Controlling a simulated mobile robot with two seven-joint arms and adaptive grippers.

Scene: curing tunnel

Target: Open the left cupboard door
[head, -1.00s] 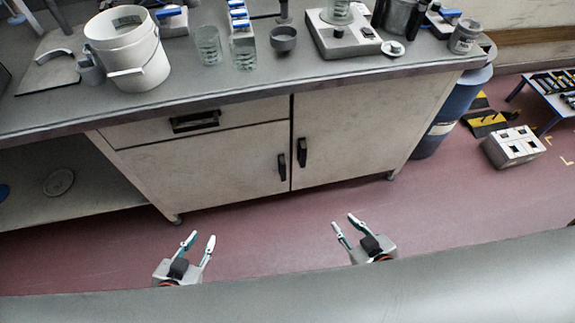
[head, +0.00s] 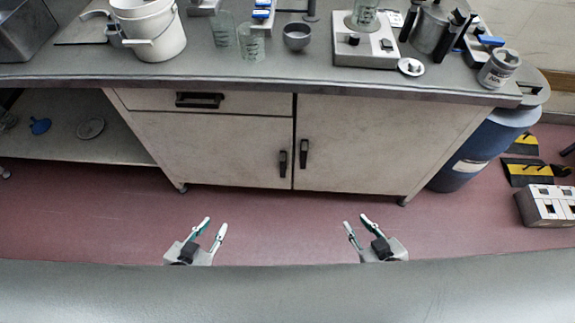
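The left cupboard door (head: 210,152) is a pale panel under the bench drawer and is shut. Its dark upright handle (head: 283,162) is near its right edge. The right cupboard door (head: 375,145) beside it is also shut, with its own dark handle (head: 304,153). My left gripper (head: 214,227) is open and empty, in front of and below the left door in the head view. My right gripper (head: 357,224) is open and empty, in front of the right door. Both grippers are apart from the doors and handles.
The bench top (head: 290,72) carries a white bucket (head: 155,35), glass beakers, a grey bowl (head: 296,37) and a hotplate (head: 364,55). An open shelf (head: 60,140) lies left of the cupboard. A blue bin (head: 470,155) stands at right. The floor (head: 285,225) before the doors is clear.

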